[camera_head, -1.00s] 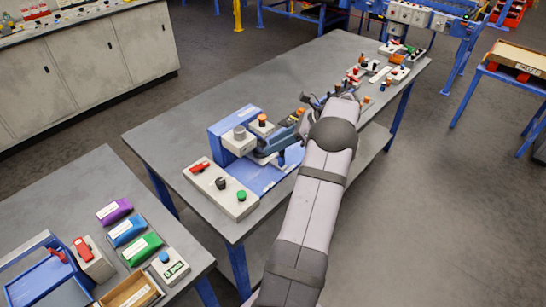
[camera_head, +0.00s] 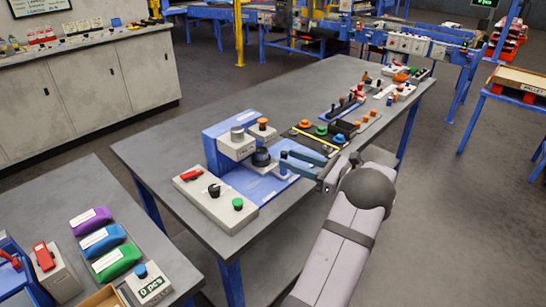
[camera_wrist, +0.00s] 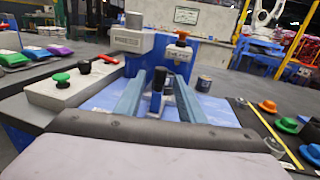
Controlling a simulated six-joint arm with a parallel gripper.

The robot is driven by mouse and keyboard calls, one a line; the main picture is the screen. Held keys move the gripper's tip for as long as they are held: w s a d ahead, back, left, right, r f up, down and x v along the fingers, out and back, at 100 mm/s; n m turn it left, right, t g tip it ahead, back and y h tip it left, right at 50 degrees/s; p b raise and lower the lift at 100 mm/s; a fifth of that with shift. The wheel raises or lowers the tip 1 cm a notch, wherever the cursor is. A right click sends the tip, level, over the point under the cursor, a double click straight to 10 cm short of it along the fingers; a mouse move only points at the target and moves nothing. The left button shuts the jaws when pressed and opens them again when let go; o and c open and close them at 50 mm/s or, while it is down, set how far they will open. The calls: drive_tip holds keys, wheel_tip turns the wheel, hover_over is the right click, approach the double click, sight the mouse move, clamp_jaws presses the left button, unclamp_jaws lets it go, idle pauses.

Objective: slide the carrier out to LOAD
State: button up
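A blue station (camera_head: 226,125) with a grey block (camera_head: 237,146) stands on the long grey table. On its light-blue bed (camera_head: 262,187) sits a dark rounded part (camera_head: 261,157), with a dark upright post (camera_head: 283,163) to its right. I cannot tell which of these belongs to the carrier, and no LOAD label is readable. My gripper (camera_head: 287,150) is at the right of the bed. In the wrist view its fingers (camera_wrist: 157,100) are apart, with a dark upright piece (camera_wrist: 157,82) showing between them. I see no contact with it.
A control panel (camera_head: 216,202) with a red lever, black knob and green button is at the station's front left. To its right are a dark button strip (camera_head: 318,134) and more small fixtures. A side table (camera_head: 170,262) holds coloured packs.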

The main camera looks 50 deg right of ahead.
hover_over(273, 170)
drive_tip(key=shift+a+p, duration=0.1)
drive_tip(key=shift+p, duration=0.3)
drive_tip(key=shift+s, duration=0.1)
clamp_jaws()
